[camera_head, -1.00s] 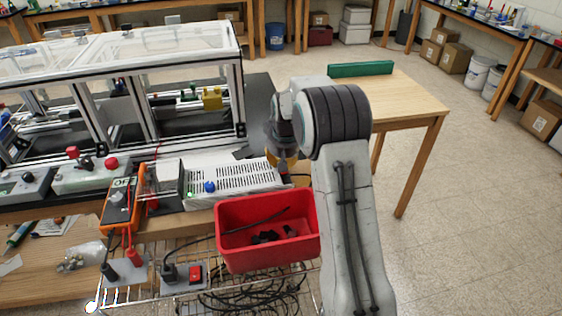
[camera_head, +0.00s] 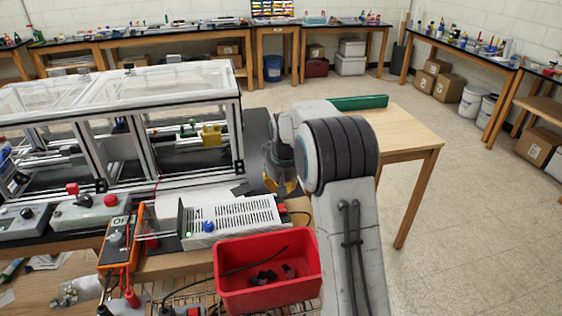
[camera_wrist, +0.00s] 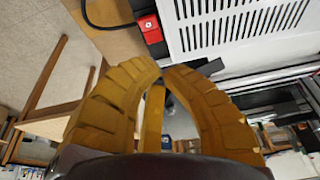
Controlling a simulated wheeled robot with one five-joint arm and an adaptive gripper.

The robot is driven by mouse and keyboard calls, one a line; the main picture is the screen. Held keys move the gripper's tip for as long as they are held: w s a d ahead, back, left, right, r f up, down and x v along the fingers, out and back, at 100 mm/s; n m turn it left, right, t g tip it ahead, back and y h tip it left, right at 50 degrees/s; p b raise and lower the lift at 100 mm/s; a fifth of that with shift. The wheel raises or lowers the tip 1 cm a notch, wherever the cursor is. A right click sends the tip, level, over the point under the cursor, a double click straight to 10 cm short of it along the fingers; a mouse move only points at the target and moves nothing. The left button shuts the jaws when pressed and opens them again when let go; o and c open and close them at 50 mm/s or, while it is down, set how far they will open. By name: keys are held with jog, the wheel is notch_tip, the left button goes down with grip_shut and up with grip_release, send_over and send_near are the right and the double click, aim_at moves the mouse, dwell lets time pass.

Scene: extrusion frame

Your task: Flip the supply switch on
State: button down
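The supply is a white box with slotted vents (camera_head: 232,218). It has a blue knob and a lit green light on its left end. A red switch (camera_head: 282,209) sits at its right end, and it also shows near the top of the wrist view (camera_wrist: 151,28). The switch's exact position is too small to tell. My gripper (camera_head: 284,188) has yellow fingers and hangs beyond the supply's right end, apart from the switch. In the wrist view its fingertips (camera_wrist: 160,66) meet with nothing between them, a little below the switch in the picture.
A red bin (camera_head: 268,303) with small dark parts and a cable stands in front of the supply. An orange meter (camera_head: 115,242) is to the left. The clear-walled extrusion frame (camera_head: 238,130) stands behind. A wooden table (camera_head: 405,125) is at right, with open floor beyond.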

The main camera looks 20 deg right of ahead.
aim_at(281, 210)
jog(key=w+v, duration=0.1)
jog(key=v, duration=0.7)
jog(key=shift+r, duration=0.4)
jog(key=shift+d, duration=0.1)
